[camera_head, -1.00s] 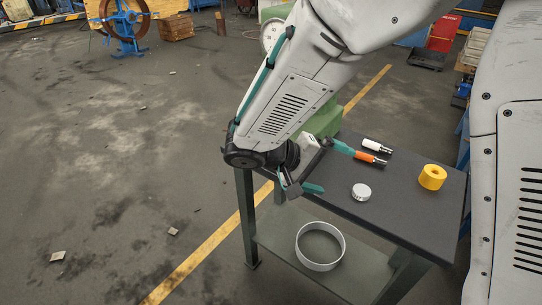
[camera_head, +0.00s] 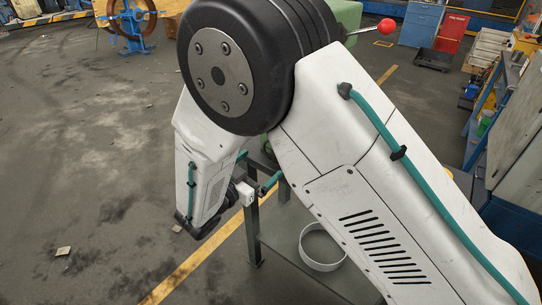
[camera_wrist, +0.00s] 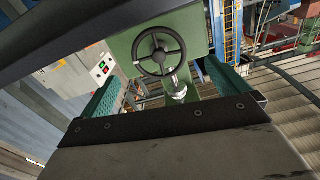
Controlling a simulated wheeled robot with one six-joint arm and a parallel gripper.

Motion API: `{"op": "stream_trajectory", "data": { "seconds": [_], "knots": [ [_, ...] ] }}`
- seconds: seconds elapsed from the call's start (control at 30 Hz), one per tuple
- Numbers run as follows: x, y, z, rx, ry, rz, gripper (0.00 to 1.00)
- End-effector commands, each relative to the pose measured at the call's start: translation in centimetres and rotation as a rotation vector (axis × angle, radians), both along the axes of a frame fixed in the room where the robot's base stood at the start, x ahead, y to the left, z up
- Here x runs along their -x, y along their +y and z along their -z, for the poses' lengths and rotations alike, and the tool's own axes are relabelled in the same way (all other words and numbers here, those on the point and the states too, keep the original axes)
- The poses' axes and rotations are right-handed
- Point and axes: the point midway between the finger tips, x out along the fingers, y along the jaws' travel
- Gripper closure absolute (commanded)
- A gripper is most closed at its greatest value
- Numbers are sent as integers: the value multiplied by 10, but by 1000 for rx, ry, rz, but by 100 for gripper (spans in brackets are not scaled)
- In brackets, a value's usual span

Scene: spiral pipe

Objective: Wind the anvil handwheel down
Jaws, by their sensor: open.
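My gripper (camera_wrist: 162,72) is open, with one teal finger on each side of the view. The wheel lies ahead, between and beyond the fingertips, apart from them. In the head view my gripper (camera_head: 257,170) is small beside the bench, and my arm hides the handwheel. Only a bit of the green machine (camera_head: 347,14) shows there.
My arm covers most of the benchtop. A lever with a red knob (camera_head: 386,26) sticks out near the machine's top. Open floor lies left; a blue workbench (camera_head: 478,135) stands right.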

Motion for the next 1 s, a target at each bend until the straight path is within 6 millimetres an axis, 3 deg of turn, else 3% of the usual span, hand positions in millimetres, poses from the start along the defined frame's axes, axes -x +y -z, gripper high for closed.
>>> {"op": "stream_trajectory", "data": {
  "seconds": [0.33,0.73,0.9,1.0],
  "knots": [
    [-41,-34,0,2,2,4,0],
    [-48,-39,0,2,4,2,0],
    [-48,-39,0,2,4,2,44],
    [-48,-39,0,2,4,2,44]
  ]
}}
